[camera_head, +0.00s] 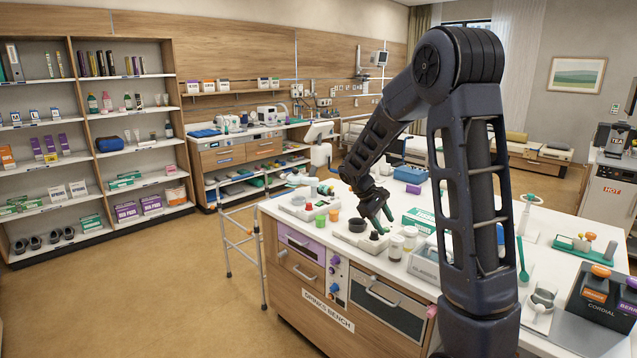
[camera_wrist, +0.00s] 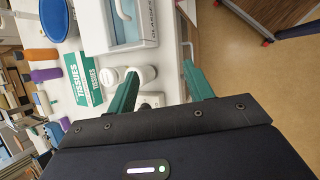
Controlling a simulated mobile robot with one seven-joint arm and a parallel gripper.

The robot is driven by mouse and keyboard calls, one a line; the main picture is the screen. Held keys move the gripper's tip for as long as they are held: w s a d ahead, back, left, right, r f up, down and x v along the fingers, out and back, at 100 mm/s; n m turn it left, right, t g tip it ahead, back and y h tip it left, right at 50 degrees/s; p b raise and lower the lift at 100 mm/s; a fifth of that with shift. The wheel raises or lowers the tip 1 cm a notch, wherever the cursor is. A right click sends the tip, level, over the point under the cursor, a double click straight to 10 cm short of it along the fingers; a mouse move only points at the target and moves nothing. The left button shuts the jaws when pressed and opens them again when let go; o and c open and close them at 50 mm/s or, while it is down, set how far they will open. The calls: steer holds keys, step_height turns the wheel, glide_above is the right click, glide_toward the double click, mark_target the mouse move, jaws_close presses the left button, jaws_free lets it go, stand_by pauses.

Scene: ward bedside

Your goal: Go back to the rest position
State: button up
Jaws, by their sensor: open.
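In the wrist view my gripper (camera_wrist: 158,85) shows two green fingers spread apart. Nothing is held between them. A white-lidded jar (camera_wrist: 146,74) stands beyond the fingers, close to the left one. Whether the fingertips touch anything on the bench cannot be told.
A tissues box (camera_head: 419,220), small jars (camera_head: 396,247) and a glasses tray (camera_head: 424,268) stand near my gripper. A cordial stand (camera_head: 600,300) is at the right. A walking frame (camera_head: 240,247) stands left of the bench. The floor at left (camera_head: 140,290) is clear.

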steer(key=s+d+r+m+t+y, duration=0.1)
steer(key=s+d+r+m+y, duration=0.15)
steer(key=s+r, duration=0.35)
steer(key=s+d+r+m+t+y, duration=0.1)
steer(key=s+d+r+m+y, duration=0.15)
steer(key=s+r, duration=0.45)
steer(key=s+d+m+t+y, duration=0.1)
steer(key=s+m+t, duration=0.2)
steer(key=s, duration=1.2)
steer(key=shift+s+d+r+m, duration=0.2)
steer(key=shift+s+m, duration=0.15)
steer(key=shift+m, duration=0.35)
